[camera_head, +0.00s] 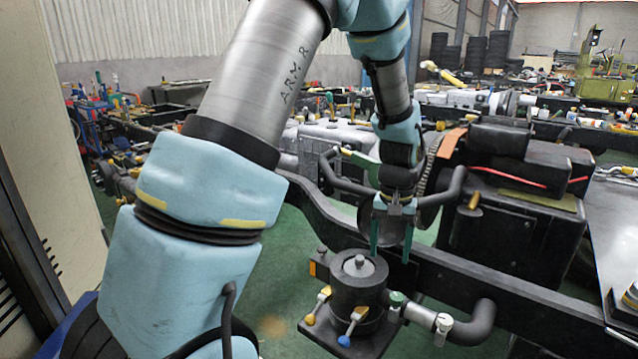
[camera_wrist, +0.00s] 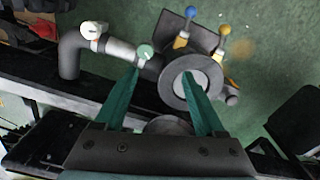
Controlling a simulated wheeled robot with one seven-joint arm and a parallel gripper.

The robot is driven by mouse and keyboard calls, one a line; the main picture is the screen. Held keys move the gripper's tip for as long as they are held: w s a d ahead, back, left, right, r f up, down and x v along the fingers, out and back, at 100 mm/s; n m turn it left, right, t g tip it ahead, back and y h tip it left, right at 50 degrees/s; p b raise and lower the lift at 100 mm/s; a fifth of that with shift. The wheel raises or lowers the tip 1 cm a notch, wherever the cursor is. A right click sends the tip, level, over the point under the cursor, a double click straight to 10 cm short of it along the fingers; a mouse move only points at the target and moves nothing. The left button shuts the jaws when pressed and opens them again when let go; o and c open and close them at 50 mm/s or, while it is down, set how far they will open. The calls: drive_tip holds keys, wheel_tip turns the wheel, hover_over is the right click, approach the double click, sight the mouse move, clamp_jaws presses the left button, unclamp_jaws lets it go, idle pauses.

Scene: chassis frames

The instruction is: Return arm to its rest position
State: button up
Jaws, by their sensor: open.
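My gripper (camera_head: 391,238) hangs from my arm, pointing down, near the middle of the head view. Its two green fingers are apart with nothing held between them. In the wrist view the gripper (camera_wrist: 172,80) also shows open fingers. Just below and beside it is a black cylindrical unit (camera_head: 358,286) with a grey knob on top. The fingertips are close to that unit; I cannot tell whether they touch it. The round top of the unit (camera_wrist: 190,80) shows near the right finger in the wrist view.
Yellow and blue levers (camera_head: 318,300) stick out from the unit's base plate. A black pipe (camera_head: 475,322) and the chassis rail (camera_head: 510,298) lie to the right. A black box (camera_head: 512,225) stands behind. Green floor (camera_head: 285,285) is open to the left.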

drive_tip(key=s+a+r+n+p, duration=0.1)
drive_tip(key=a+r, duration=0.2)
drive_tip(key=a, duration=0.6)
drive_tip(key=s+a+r+n+t+p, duration=0.1)
drive_tip(key=s+a+r, duration=0.1)
drive_tip(key=a, duration=0.7)
drive_tip(key=s+a+r+n+p, duration=0.1)
drive_tip(key=a+r, duration=0.3)
drive_tip(key=a, duration=0.5)
drive_tip(key=shift+s+r+n, duration=0.2)
drive_tip(key=shift+s+n, duration=0.2)
drive_tip(key=shift+n, duration=0.1)
